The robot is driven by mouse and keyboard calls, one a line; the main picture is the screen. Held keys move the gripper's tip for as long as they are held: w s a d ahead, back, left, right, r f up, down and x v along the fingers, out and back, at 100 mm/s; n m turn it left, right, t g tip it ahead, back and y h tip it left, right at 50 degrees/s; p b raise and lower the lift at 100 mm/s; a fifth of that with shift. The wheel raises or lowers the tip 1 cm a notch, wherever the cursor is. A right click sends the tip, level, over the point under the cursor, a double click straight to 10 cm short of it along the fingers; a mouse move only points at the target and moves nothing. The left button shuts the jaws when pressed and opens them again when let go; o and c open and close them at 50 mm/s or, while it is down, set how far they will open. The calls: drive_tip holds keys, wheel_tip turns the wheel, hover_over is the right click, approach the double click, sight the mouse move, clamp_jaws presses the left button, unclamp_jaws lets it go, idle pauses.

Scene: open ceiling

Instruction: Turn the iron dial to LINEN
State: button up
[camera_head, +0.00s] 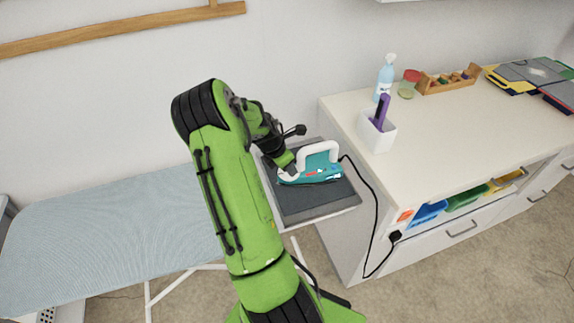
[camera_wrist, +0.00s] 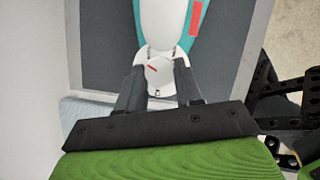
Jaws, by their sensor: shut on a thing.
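The iron (camera_head: 318,173) is teal and white with a white handle. It lies on the dark rest pad (camera_head: 312,204) at the ironing board's right end. In the wrist view the iron (camera_wrist: 168,18) extends upward, and its white dial (camera_wrist: 161,77) with a short red mark sits at its near end. My gripper (camera_wrist: 159,70) has one dark finger on each side of the dial and is shut on it. In the head view my gripper (camera_head: 287,168) is at the iron's left end, mostly hidden by my arm. I cannot read any dial labels.
The ironing board (camera_head: 110,235) stretches left. A white cabinet (camera_head: 460,110) stands close on the right, holding a white cup (camera_head: 377,133) with a purple item, a spray bottle (camera_head: 385,77) and a wooden tray (camera_head: 447,82). The black cord (camera_head: 376,205) hangs beside the cabinet to a plug.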

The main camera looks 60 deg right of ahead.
drive_tip(key=m+p, duration=0.1)
drive_tip(key=m, duration=0.1)
drive_tip(key=m+g+y, duration=0.1)
drive_tip(key=m, duration=0.1)
drive_tip(key=shift+w+d+r+m+p, duration=0.1)
drive_tip(key=shift+d+m+p, duration=0.05)
drive_tip(key=shift+m+p, duration=0.25)
drive_tip(key=m, duration=0.2)
drive_tip(key=m+g+y, duration=0.1)
drive_tip(key=m, duration=0.1)
drive_tip(key=shift+w+d+y+p, duration=0.1)
drive_tip(key=shift+y+p, duration=0.2)
drive_tip(key=shift+p, duration=0.05)
drive_tip(key=o, duration=1)
drive_tip(key=shift+o, duration=0.2)
drive_tip(key=p+v, duration=0.1)
drive_tip(key=v, duration=1.4)
drive_tip(key=shift+w+r+p, duration=0.2)
drive_tip(key=shift+r+p, duration=0.05)
drive_tip(key=shift+p, duration=0.15)
